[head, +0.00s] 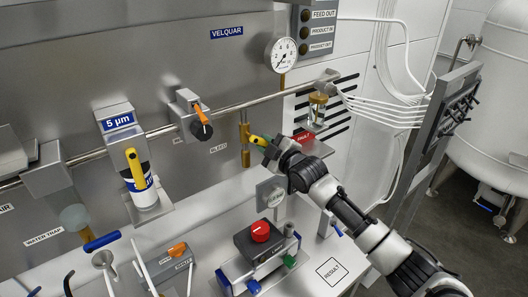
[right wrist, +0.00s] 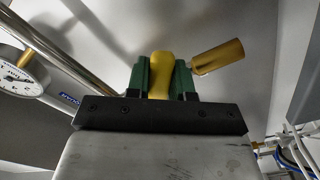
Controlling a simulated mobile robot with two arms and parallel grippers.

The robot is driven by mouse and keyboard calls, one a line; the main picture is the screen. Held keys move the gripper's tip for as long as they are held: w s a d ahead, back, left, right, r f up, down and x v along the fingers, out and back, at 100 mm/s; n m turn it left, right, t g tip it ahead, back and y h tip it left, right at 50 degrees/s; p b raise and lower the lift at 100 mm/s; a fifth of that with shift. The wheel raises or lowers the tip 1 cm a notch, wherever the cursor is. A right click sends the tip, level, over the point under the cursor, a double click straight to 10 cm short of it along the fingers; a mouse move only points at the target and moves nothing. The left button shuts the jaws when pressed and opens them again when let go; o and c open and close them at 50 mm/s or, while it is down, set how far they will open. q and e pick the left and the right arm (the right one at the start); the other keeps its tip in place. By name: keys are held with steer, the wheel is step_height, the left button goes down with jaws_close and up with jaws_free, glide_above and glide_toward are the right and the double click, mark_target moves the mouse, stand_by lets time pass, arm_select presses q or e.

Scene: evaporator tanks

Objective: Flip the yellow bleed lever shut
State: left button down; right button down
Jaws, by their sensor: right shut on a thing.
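The yellow bleed lever (head: 257,140) sticks out to the right from a small upright brass valve (head: 245,156), just right of the BLEED label. It lies roughly crosswise to the brass body. My right gripper (head: 267,142) is shut on the lever's outer end. In the right wrist view the yellow lever (right wrist: 160,76) sits between the two green fingers (right wrist: 160,82), and a brass cylinder (right wrist: 218,57) shows just to their right. The finger pads hide part of the lever. My left gripper is not in view.
A pressure gauge (head: 282,54) stands above the valve on a steel pipe (head: 240,104). An orange-handled valve (head: 201,118) and a 5 µm filter with another yellow lever (head: 135,169) are to the left. A red-knobbed box (head: 260,243) is below.

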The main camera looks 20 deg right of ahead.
steer(key=n, duration=0.1)
steer(key=r+n, duration=0.1)
steer(key=n, duration=0.1)
steer(key=shift+w+d+r, duration=0.1)
steer(key=shift+d, duration=0.2)
steer(key=shift+d+r+n+p, duration=0.1)
steer(key=shift+r+n+p, duration=0.3)
steer(key=shift+n, duration=0.65)
steer(key=shift+d+r+n+p, duration=0.1)
steer(key=shift+r+n+p, duration=0.25)
steer(key=shift+n, duration=0.7)
steer(key=shift+r, duration=0.15)
steer(key=c, duration=1)
jaws_free()
steer(key=shift+b+v, duration=1.85)
steer(key=shift+v, duration=3.45)
